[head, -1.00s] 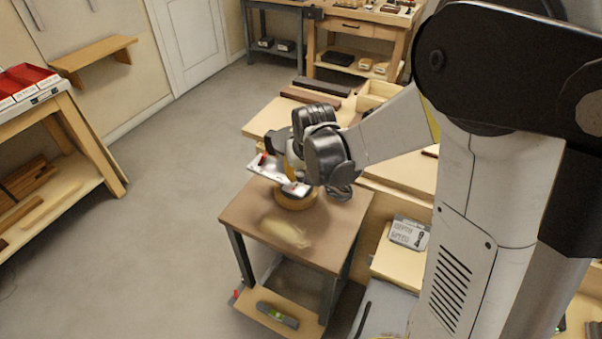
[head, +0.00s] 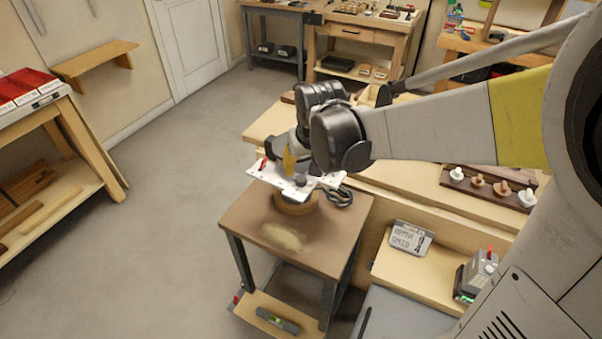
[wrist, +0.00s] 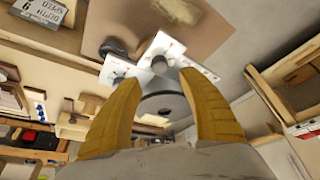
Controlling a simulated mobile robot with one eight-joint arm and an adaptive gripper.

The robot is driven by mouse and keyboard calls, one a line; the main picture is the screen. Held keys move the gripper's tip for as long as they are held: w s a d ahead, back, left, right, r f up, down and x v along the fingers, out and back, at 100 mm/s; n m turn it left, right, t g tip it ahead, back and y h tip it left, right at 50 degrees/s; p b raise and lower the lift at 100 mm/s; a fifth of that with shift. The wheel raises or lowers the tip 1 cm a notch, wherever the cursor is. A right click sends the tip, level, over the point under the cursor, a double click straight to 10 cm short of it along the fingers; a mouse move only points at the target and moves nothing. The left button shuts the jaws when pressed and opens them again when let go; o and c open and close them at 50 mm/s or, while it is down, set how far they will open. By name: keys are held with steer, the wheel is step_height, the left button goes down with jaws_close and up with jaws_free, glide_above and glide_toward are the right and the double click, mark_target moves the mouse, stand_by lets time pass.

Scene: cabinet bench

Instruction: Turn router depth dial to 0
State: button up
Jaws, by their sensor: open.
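The router has a white panel (head: 290,182) above a round tan base (head: 297,207) on a small brown-topped table (head: 335,230). My gripper (head: 288,165) is above the panel, partly hidden by my wrist. In the wrist view, the yellow fingers of my gripper (wrist: 161,90) are apart and nothing is between them; the knob lies beyond their tips.
A grey card (head: 411,238) shows "DEPTH" and "SPEED" with digits I cannot read surely. It stands on a pale ledge beside a small grey device (head: 477,275). A long bench (head: 400,200) is behind the router. Open floor (head: 150,230) lies to the left.

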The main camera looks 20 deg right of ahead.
steer(key=shift+v, duration=2.15)
steer(key=s+r+t, duration=0.1)
steer(key=s+t, duration=0.1)
steer(key=s, duration=1.4)
steer(key=shift+r+n+t, duration=0.3)
steer(key=shift+r, duration=0.05)
